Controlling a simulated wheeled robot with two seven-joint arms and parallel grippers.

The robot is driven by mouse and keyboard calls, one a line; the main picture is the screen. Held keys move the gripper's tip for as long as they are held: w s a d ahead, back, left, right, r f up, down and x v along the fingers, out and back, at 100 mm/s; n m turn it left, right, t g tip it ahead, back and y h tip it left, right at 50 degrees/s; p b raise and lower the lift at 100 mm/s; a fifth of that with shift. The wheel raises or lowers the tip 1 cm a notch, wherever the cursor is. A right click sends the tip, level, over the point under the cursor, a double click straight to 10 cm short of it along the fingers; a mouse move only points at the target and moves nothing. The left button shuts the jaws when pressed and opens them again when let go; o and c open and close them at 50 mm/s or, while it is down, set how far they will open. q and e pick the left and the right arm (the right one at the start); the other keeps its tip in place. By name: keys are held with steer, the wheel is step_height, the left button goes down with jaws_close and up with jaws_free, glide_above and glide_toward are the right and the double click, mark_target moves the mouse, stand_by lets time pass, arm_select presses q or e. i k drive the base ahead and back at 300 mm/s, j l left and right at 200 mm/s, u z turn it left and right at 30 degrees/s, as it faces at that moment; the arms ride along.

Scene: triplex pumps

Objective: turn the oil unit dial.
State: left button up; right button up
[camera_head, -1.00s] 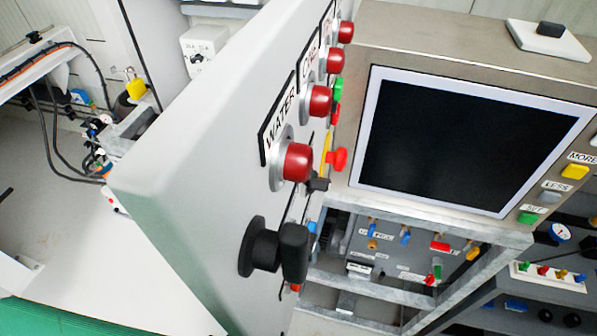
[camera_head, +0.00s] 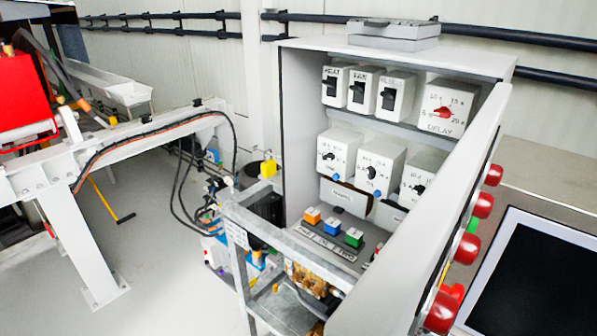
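An open grey cabinet (camera_head: 296,140) stands in the middle of the head view. A larger upper box labelled DELAY has a red dial (camera_head: 443,112). I cannot read an oil label on any of them. Neither of my grippers is in view.
Switch boxes (camera_head: 361,90) fill the upper shelf, and coloured buttons (camera_head: 332,226) sit below. A pale panel with red knobs (camera_head: 484,205) juts out at right beside a dark screen (camera_head: 535,275). A metal frame (camera_head: 240,265) stands in front. Floor at left is mostly clear.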

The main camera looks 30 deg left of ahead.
mark_target(371, 172)
steer(key=k+u, duration=0.2)
steer(key=u, duration=0.2)
steer(key=k+j+u, duration=0.1)
steer(key=u, duration=0.3)
steer(key=k+j+u, duration=0.15)
steer(key=u, duration=0.2)
steer(key=k+j, duration=0.05)
steer(key=k, duration=0.05)
